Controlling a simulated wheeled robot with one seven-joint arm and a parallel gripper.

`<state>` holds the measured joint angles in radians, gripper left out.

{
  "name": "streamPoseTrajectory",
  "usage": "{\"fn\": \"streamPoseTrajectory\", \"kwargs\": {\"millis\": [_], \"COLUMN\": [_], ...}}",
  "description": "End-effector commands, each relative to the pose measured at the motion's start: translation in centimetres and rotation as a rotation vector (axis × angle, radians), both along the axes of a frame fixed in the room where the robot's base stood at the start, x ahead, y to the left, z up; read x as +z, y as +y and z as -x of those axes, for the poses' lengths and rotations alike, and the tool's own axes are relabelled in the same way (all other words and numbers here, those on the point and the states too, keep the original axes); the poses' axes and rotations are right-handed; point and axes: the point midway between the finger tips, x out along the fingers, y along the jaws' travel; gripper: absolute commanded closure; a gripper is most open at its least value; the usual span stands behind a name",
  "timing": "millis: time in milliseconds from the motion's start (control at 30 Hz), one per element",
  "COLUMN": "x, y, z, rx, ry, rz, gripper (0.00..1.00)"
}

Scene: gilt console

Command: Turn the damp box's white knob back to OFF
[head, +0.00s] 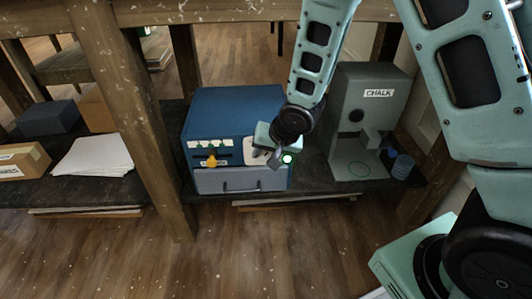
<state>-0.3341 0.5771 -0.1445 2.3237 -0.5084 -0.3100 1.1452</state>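The blue box (233,107), which I take to be the damp box, stands on the dark lower shelf. Its front has a yellow-orange knob (211,160) at the left, with small pale labels above it, and a grey drawer front with a handle (240,181) below. A small green light (287,159) glows at the right of the front. My gripper (273,157) is in front of the right part of the front panel, close to it. It hides that part, and I cannot make out the white knob. Whether the fingers touch or hold anything is unclear.
A grey-green machine labelled CHALK (366,94) stands right of the box, with a small blue coil-like item (402,166) beside it. A thick wooden leg (131,110) rises left of the box. White paper (94,156) and boxes lie further left. The floor in front is clear.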

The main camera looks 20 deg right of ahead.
Motion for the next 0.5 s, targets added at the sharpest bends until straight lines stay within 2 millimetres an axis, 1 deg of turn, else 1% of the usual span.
{"fn": "streamPoseTrajectory", "kwargs": {"millis": [267,500], "x": [0.08,0.27], "y": [0.11,0.46], "z": [0.03,0.01], "rx": [0.001,0.006], "ry": [0.007,0.041], "rz": [0.020,0.126], "gripper": [0.88,0.88]}}
